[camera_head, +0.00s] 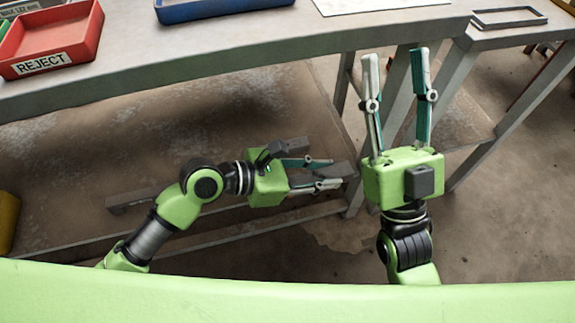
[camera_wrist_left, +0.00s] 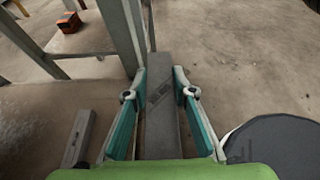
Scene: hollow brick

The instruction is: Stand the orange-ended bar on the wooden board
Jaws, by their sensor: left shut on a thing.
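My left gripper (camera_head: 328,173) is shut on a long dark grey bar, held low beside the bench leg. In the left wrist view the bar (camera_wrist_left: 160,95) lies between the two fingers (camera_wrist_left: 160,93) and points away from the gripper. No orange end shows on the visible part of it; the near part is hidden behind the gripper body. In the head view only a short piece of the bar (camera_head: 340,169) shows past the fingertips. My right gripper (camera_head: 395,58) is open and empty, its fingers pointing toward the bench edge. I cannot make out the wooden board in either view.
A grey bench (camera_head: 230,55) spans the back. On it are a red REJECT tray (camera_head: 50,45), a blue tray (camera_head: 220,6) and a white sheet (camera_head: 370,5). Bench legs (camera_head: 470,160) stand near both grippers.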

